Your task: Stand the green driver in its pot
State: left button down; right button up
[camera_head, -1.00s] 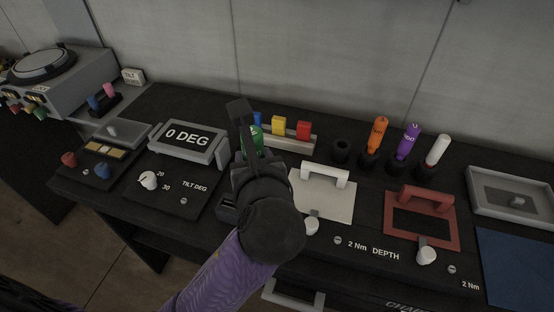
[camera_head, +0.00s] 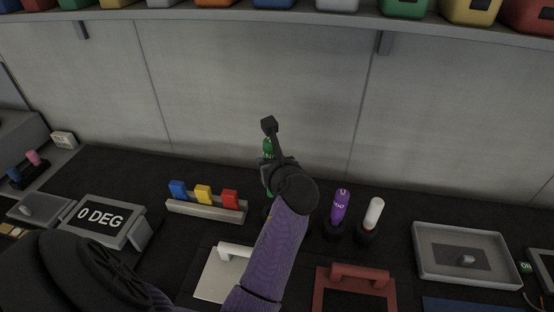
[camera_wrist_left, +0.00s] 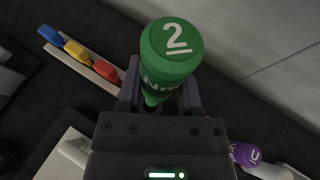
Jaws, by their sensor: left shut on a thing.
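The green driver (camera_head: 267,146) is held upright in my left gripper (camera_head: 272,160), above the back of the console in the head view. In the left wrist view the driver (camera_wrist_left: 170,50) shows its green cap marked 2 between the two fingers of my left gripper (camera_wrist_left: 160,98), which is shut on it. A purple driver (camera_head: 340,206) and a white driver (camera_head: 373,213) stand in black pots to the right of my forearm. My right gripper is not in view.
A rack (camera_head: 207,209) with blue, yellow and red blocks stands left of my gripper. A white-handled plate (camera_head: 218,278), a red-handled frame (camera_head: 356,272) and a grey tray (camera_head: 467,279) lie nearer or to the right. A shelf (camera_head: 300,17) with colored bins runs above.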

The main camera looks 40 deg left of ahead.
aim_at(272, 195)
pick_arm(q)
jog(key=shift+r, duration=0.15)
jog(key=shift+r+p, duration=0.1)
jog(key=shift+p, duration=0.65)
notch_tip(272, 195, down, 6)
jog(key=shift+r+b, duration=0.15)
jog(key=shift+b, duration=0.9)
jog(key=shift+f, duration=0.6)
jog(key=shift+r+p, duration=0.15)
jog(key=shift+p, duration=0.15)
jog(key=shift+f, duration=0.3)
